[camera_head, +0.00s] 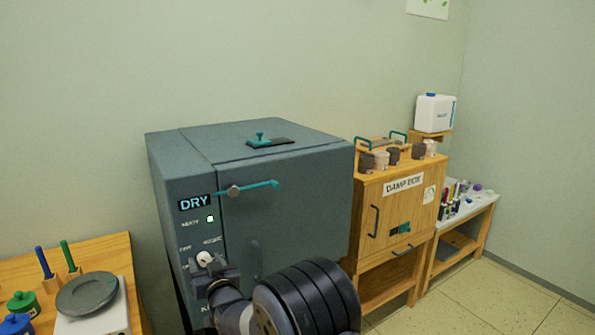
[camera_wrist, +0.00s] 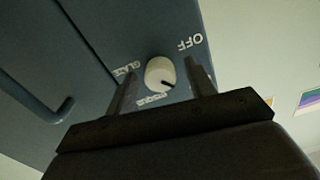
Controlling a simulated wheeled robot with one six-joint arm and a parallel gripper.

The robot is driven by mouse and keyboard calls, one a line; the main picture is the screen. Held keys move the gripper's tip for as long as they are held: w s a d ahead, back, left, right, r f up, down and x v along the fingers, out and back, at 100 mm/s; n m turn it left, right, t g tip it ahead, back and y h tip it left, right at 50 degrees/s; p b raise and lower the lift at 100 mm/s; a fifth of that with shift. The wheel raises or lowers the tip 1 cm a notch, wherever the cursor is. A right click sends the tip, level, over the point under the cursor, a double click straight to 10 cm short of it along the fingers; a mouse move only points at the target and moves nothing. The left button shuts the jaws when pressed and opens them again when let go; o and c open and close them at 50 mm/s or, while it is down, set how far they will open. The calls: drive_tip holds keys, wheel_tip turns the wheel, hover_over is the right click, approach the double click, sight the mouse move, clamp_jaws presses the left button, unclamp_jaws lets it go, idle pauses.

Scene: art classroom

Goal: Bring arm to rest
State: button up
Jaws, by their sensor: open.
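My gripper (camera_wrist: 160,68) is open in the wrist view, its two fingers on either side of a round white knob (camera_wrist: 158,76). I cannot tell whether the fingers touch the knob. The knob is on the front of a blue-grey kiln, with OFF, GLAZE and what looks like BISQUE printed around it. Its dark mark is on the side near the BISQUE word. In the head view, my gripper (camera_head: 214,273) is at the lower left of the kiln front (camera_head: 300,215), just below the knob (camera_head: 204,258). My arm reaches in from the bottom.
The kiln has a teal handle (camera_head: 252,187), a DRY sign (camera_head: 195,202) and a lit green light (camera_head: 210,219). A wooden table (camera_head: 110,250) with a grey disc (camera_head: 87,293) is at left. A wooden damp box (camera_head: 390,230) and a side table (camera_head: 478,212) are at right. Floor is clear lower right.

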drive_tip(key=shift+r+n+p, duration=0.2)
drive_tip(key=shift+n+p, duration=0.5)
drive_tip(key=shift+p, duration=0.4)
drive_tip(key=shift+s+d+f, duration=0.1)
drive_tip(key=shift+s+f, duration=0.05)
drive_tip(key=shift+f, duration=0.05)
drive_tip(key=shift+s+d+b, duration=0.3)
drive_tip(key=shift+s+d, duration=0.05)
drive_tip(key=shift+s, duration=0.25)
drive_tip(key=shift+r, duration=0.15)
